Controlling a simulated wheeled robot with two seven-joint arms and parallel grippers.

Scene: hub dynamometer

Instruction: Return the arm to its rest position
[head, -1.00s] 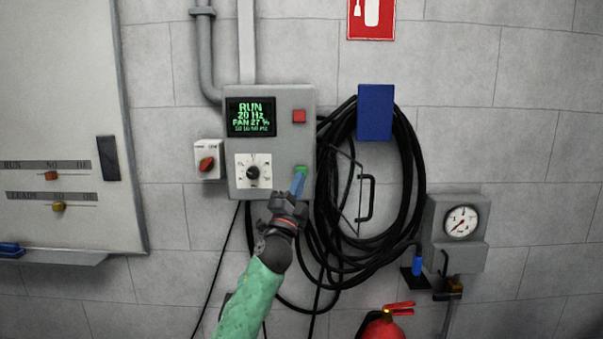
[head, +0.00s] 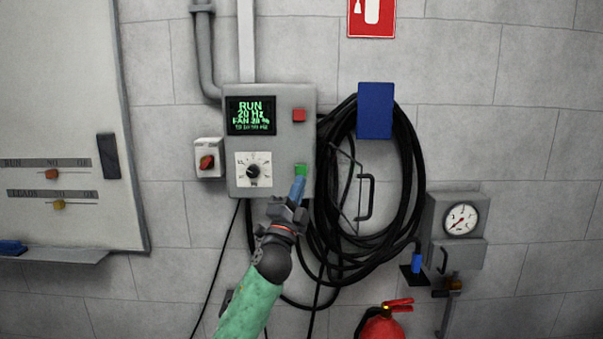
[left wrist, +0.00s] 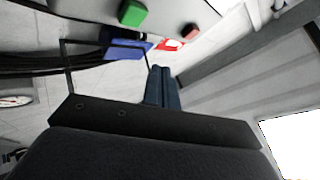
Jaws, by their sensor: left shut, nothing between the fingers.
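My left arm reaches up from the bottom of the head view. Its gripper (head: 299,188) is shut and empty, with blue fingers just below the green button (head: 301,170) on the grey control box (head: 278,100). In the left wrist view the shut fingers (left wrist: 163,86) point past the green button (left wrist: 132,13), which stands apart from them. The box's display (head: 250,116) reads RUN, 20 Hz and a fan percentage. My right gripper is not in view.
A black cable coil (head: 408,170) hangs from a blue bracket (head: 375,110) right of the box. A gauge (head: 460,219), a red extinguisher (head: 382,326) and a whiteboard (head: 60,120) stand around. A red knob switch (head: 207,162) sits left of the box.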

